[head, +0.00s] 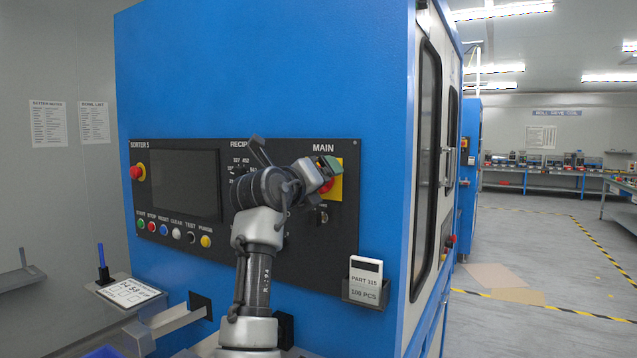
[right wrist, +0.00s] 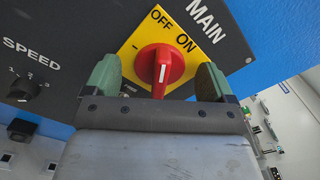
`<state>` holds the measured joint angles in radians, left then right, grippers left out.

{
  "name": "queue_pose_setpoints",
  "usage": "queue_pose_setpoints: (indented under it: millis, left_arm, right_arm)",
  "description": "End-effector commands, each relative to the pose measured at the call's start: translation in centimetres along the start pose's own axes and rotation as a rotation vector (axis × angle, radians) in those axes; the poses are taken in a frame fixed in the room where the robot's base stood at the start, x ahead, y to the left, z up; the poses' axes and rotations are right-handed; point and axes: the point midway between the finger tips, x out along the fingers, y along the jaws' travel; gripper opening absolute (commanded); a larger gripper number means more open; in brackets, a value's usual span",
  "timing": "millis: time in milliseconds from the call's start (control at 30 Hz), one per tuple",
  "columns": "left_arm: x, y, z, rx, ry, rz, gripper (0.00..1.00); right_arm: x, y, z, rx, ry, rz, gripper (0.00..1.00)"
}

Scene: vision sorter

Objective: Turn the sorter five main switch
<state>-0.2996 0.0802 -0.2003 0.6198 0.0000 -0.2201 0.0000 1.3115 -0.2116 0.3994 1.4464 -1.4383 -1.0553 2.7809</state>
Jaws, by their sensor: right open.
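The main switch is a red rotary knob on a yellow square plate (head: 336,188) under the word MAIN on the black panel of sorter 5. In the right wrist view the red knob (right wrist: 160,72) shows large, with its white mark pointing towards OFF. ON is printed to the right of OFF. My right gripper (right wrist: 159,82) is open, with one green fingertip on each side of the knob and gaps visible between. In the head view my right gripper (head: 326,168) covers part of the plate and knob. My left gripper is not in view.
The panel has a dark screen (head: 186,184), a red stop button (head: 136,173), a row of coloured buttons and a speed knob (right wrist: 22,90). A card holder (head: 366,282) juts out at lower right. A small shelf with a card (head: 130,292) is at left.

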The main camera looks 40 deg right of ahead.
Motion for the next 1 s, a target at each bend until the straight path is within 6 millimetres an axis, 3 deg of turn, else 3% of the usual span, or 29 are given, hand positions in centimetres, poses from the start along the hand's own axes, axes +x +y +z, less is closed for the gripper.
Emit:
queue_pose_setpoints:
  millis: [1000]
  left_arm:
    - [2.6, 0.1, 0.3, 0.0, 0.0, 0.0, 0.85]
  right_arm:
    - [-7.6, 0.1, -0.1, 0.0, 0.0, 0.002, 0.85]
